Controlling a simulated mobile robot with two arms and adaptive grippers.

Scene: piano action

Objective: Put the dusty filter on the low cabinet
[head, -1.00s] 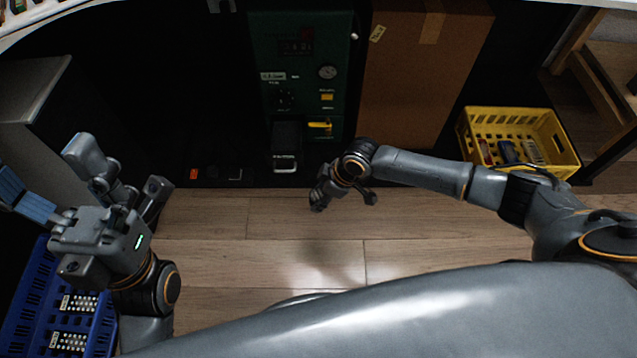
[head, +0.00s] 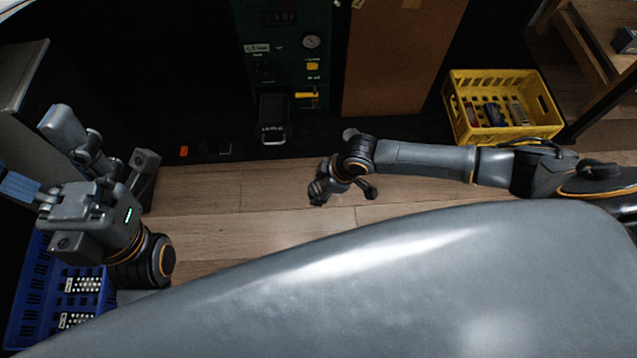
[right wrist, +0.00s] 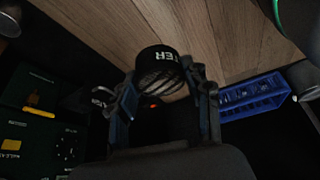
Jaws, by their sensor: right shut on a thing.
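The filter (right wrist: 160,72) is a dark round piece with white lettering ending in "TER" and a ribbed face. In the right wrist view it sits between the fingers of my right gripper (right wrist: 160,88), which is shut on it above the wood floor. In the head view my right gripper (head: 343,194) hangs over the floor in front of the green machine; the filter is not clearly seen there. My left gripper (head: 42,160) is at the left with its fingers spread and nothing seen between them. A grey cabinet with a light top (head: 18,72), possibly the low cabinet, stands at the far left.
The green machine (head: 290,75) and a brown panel or box (head: 400,65) stand at the back. A yellow crate (head: 455,125) with several items stands at the right. A blue crate (head: 28,320) lies below my left arm. The floor (head: 270,200) between is bare.

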